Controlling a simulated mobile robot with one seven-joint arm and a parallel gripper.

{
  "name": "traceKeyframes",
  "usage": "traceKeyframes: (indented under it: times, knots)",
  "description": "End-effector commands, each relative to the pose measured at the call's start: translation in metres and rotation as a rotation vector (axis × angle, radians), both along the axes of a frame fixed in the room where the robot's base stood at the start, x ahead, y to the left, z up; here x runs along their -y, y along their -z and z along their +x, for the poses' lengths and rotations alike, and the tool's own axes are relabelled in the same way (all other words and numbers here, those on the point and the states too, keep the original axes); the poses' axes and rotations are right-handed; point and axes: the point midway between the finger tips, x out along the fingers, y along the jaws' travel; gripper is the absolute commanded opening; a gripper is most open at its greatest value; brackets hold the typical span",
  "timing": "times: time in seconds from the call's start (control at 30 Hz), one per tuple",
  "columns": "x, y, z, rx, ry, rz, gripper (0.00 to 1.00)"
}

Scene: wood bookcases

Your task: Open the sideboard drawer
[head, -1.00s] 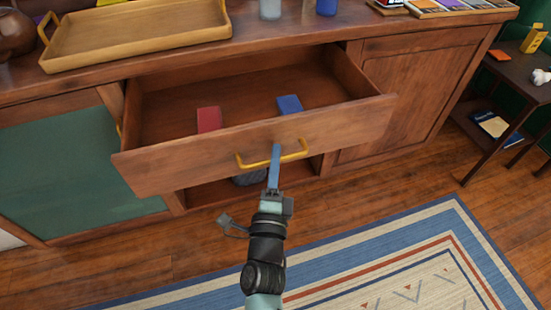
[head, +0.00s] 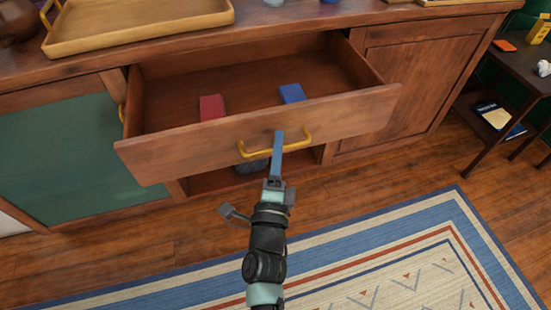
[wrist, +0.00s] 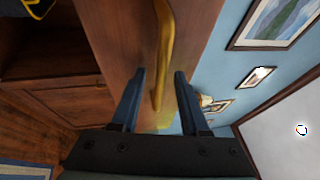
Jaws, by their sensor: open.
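The sideboard drawer (head: 200,148) is pulled well out of the wood sideboard (head: 300,27). Inside it lie a red block (head: 212,107) and a blue block (head: 291,93). A curved yellow handle (head: 255,152) is fixed on the drawer front. My gripper (head: 279,140) is at the handle, toward its middle in the head view. In the wrist view, the handle (wrist: 165,60) runs between the two blue fingers of my gripper (wrist: 159,92), with a gap on both sides. The fingers are apart and do not grip the handle.
A wooden tray (head: 150,38) sits on the sideboard top. A green panel (head: 70,165) is left of the drawer and a wood door (head: 410,80) right of it. A dark side table (head: 515,75) stands at the right. A patterned rug (head: 400,262) covers the floor in front.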

Motion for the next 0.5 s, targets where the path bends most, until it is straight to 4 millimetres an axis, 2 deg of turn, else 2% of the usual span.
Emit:
traceKeyframes:
  times: [0.17,0.5]
  knots:
    - [-0.002,0.004,-0.018,-0.002,0.0,-0.001,0.45]
    - [-0.008,0.017,-0.086,-0.005,-0.002,0.0,0.45]
